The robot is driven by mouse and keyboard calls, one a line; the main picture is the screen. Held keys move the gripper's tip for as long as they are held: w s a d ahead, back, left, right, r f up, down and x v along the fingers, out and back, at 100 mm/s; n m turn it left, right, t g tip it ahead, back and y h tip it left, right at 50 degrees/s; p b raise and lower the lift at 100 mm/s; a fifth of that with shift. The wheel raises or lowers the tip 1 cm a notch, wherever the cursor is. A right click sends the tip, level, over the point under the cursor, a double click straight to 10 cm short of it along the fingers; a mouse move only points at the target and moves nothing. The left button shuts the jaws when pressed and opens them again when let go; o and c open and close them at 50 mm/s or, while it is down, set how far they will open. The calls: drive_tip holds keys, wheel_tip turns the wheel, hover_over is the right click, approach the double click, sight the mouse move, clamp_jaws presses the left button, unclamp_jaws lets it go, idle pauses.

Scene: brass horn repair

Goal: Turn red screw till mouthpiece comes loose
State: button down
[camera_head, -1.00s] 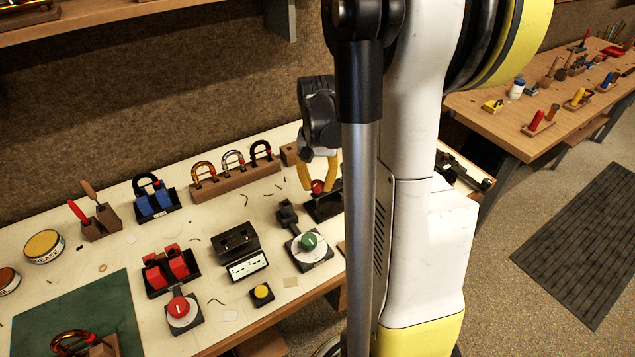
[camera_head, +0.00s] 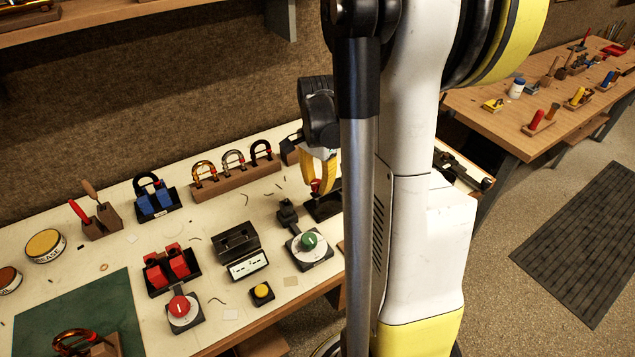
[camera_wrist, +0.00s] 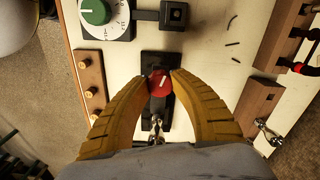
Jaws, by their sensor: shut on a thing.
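The red screw (camera_wrist: 160,81) is a round red knob with a pale mark on top, set on a black block (camera_wrist: 155,60). My gripper (camera_wrist: 162,76) has its two yellow ribbed fingers shut on the red screw from both sides. A shiny silver part (camera_wrist: 157,126), possibly the mouthpiece, shows just below the screw; I cannot tell whether it is clamped or loose. In the head view my gripper (camera_head: 318,184) is at the bench's right part, with the red screw (camera_head: 314,186) partly hidden by its fingers. My arm covers the area right of it.
A green dial (camera_head: 309,242) stands close in front. A rack of horseshoe-shaped pieces (camera_head: 235,180) is behind to the left. A red dial (camera_head: 180,308), a yellow button (camera_head: 262,292) and red clamps (camera_head: 171,268) are farther left. A wooden block with brass pegs (camera_wrist: 90,85) is beside the screw.

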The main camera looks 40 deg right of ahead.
sight(317, 183)
idle(0.5)
drive_tip(key=c, duration=1.1)
unclamp_jaws()
drive_tip(key=shift+o, duration=0.2)
wheel_tip(317, 183, up, 12)
drive_tip(key=shift+a, duration=0.1)
drive_tip(key=s+a+n+t, duration=0.2)
drive_tip(key=a+n+t, duration=0.1)
drive_tip(key=a+n, duration=0.6)
drive_tip(key=s+a+f+n+t+b, duration=0.1)
drive_tip(key=s+a+n+t, duration=0.2)
drive_tip(key=a+n, duration=0.5)
drive_tip(key=a+t, duration=0.1)
drive_tip(key=a, duration=0.7)
drive_tip(key=shift+s+n, duration=0.3)
drive_tip(key=shift+n, duration=0.1)
